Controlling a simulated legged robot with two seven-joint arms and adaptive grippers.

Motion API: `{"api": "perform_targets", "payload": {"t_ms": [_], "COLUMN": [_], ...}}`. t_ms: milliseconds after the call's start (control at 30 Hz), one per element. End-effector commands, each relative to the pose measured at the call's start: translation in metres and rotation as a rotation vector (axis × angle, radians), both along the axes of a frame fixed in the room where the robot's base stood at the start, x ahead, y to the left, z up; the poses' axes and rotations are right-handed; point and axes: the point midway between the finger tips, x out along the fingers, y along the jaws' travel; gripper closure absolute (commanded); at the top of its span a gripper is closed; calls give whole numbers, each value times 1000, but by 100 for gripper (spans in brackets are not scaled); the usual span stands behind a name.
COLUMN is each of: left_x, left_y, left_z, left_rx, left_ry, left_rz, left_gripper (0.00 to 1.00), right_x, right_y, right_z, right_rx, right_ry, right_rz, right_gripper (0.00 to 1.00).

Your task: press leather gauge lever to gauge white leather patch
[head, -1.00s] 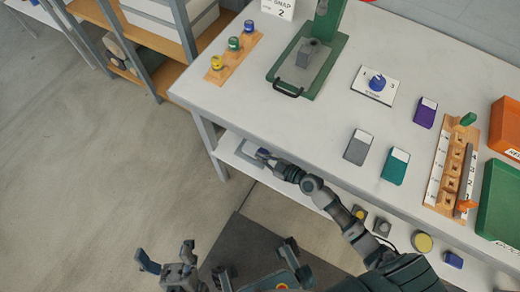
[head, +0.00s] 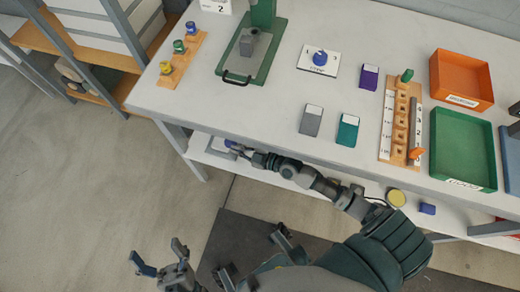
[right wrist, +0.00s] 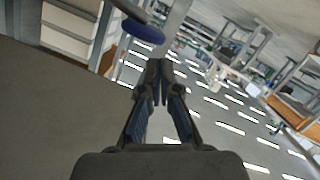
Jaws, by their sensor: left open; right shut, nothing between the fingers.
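My right gripper (head: 232,147) is low at the table's front edge, by the left end of the pale lower shelf. In the right wrist view its fingers (right wrist: 160,75) are shut with nothing between them. A round blue knob (right wrist: 143,32) on a dark part shows just above the fingertips there, apart from them in the picture; I cannot tell whether it is the gauge lever. A small blue and pale item (head: 218,146) is beside the right gripper, partly hidden. I cannot clearly pick out the white leather patch. My left gripper (head: 158,260) is open and empty over the floor.
A green press (head: 243,50) stands on the table (head: 265,112), left of a white plate with a blue knob (head: 320,58). Grey (head: 311,122), teal (head: 347,132) and purple (head: 369,77) cards lie nearby. A wooden rack (head: 402,122) and trays (head: 462,150) are right.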

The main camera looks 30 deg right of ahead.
Motion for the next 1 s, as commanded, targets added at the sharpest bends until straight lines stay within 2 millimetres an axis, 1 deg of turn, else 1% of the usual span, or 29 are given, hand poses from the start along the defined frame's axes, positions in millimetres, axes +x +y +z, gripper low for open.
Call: {"api": "perform_targets", "payload": {"t_ms": [33,200,300,400,567,1000], "left_x": [6,20,24,28,30,31], "left_y": [-1,-4,-6,-6,-7,-7], "left_z": [-2,-11,-15,-18,-20,-21], "left_rx": [12,45,59,68,74,75], "left_ry": [32,130,172,199,218,219], "left_rz": [-1,-4,-5,-6,-7,-7], "left_gripper": [12,12,12,12,12,12], "right_x": [-12,-41,-54,-61,-66,-66], "right_y": [-6,-24,-31,-35,-38,-38], "right_z": [-1,6,9,11,12,12], "right_rx": [-6,-2,-1,2,4,4], "right_ry": [7,8,7,6,7,6], "right_rz": [5,4,4,3,4,3], "right_gripper": [100,100,100,100,100,100]}}
